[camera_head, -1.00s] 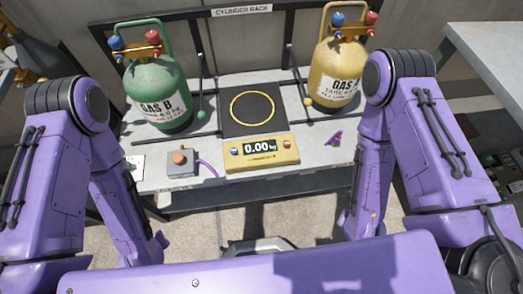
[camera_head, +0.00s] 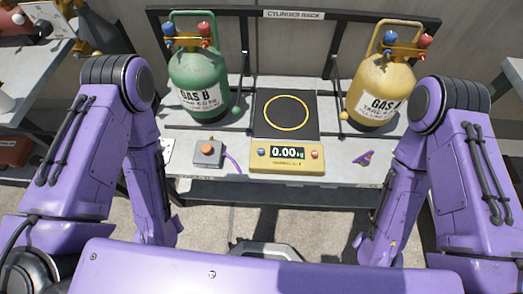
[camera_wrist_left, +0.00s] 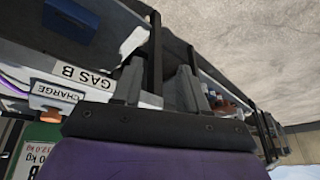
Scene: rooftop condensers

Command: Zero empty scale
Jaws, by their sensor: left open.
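The scale has a dark platform with a yellow ring (camera_head: 286,112), and nothing stands on it. The green GAS B cylinder (camera_head: 199,75) stands left of the platform, and the yellow GAS A cylinder (camera_head: 380,85) stands right. My left gripper (camera_wrist_left: 158,88) is open and empty in the left wrist view, below the bench labels. My right arm hangs at the right; its fingers are hidden.
A grey box with an orange button (camera_head: 208,150) sits left of the panel, with a purple cable. A small purple item (camera_head: 364,158) lies at right. The cylinder rack (camera_head: 293,15) frames the back. GAS B (camera_wrist_left: 82,76) and CHARGE (camera_wrist_left: 57,92) labels show in the wrist view.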

